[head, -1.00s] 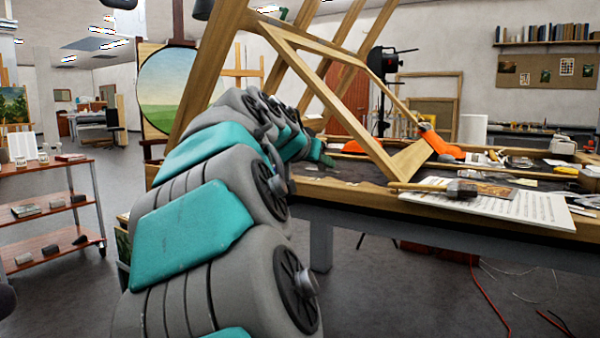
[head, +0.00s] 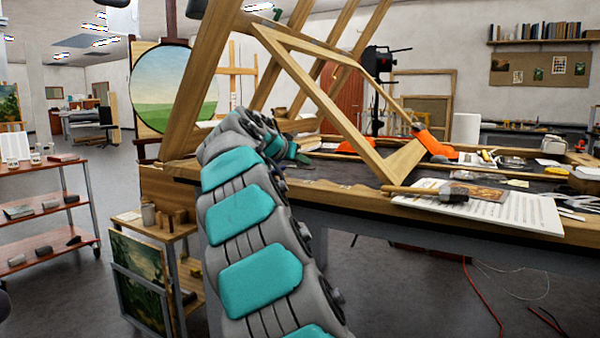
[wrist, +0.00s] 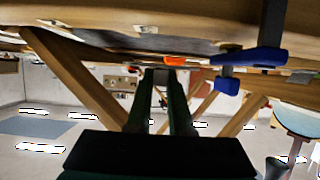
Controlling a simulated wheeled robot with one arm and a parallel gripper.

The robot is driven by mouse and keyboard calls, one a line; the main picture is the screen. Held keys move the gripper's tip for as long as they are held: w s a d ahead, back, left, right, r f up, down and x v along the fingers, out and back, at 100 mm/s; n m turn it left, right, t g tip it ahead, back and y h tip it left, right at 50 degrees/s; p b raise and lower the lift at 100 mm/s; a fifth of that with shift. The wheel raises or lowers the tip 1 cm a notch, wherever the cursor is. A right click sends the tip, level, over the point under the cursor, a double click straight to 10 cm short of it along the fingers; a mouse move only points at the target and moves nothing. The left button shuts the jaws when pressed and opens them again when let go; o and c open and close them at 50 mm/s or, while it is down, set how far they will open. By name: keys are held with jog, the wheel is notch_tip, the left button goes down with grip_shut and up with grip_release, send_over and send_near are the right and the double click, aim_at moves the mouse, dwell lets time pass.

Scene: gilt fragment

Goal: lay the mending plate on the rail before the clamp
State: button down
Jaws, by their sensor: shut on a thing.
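My gripper (head: 300,157) is at the far end of my arm, low over the bench by the leaning wooden frame. Its dark green fingers (wrist: 163,82) show in the wrist view, shut on a small dark piece, seemingly the mending plate; its outline is hard to make out. The wrist picture looks upside down, with the bench at the top. A blue-handled clamp (wrist: 246,59) with a dark bar is right of the fingertips there, apart from them. An orange clamp (head: 436,145) grips the frame's lower right corner. Which wooden bar is the rail I cannot tell.
The wooden frame (head: 325,105) slants up over the workbench (head: 470,219). A hammer (head: 440,191) and papers (head: 510,211) lie at the bench's front edge.

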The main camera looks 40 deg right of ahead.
aim_at(300, 182)
jog(key=shift+f, duration=1.75)
jog(key=shift+f, duration=0.25)
jog(key=c, duration=0.8)
grip_release()
jog(key=shift+r, duration=0.1)
jog(key=shift+r, duration=0.2)
jog(key=b+v, duration=0.1)
jog(key=v, duration=1.1)
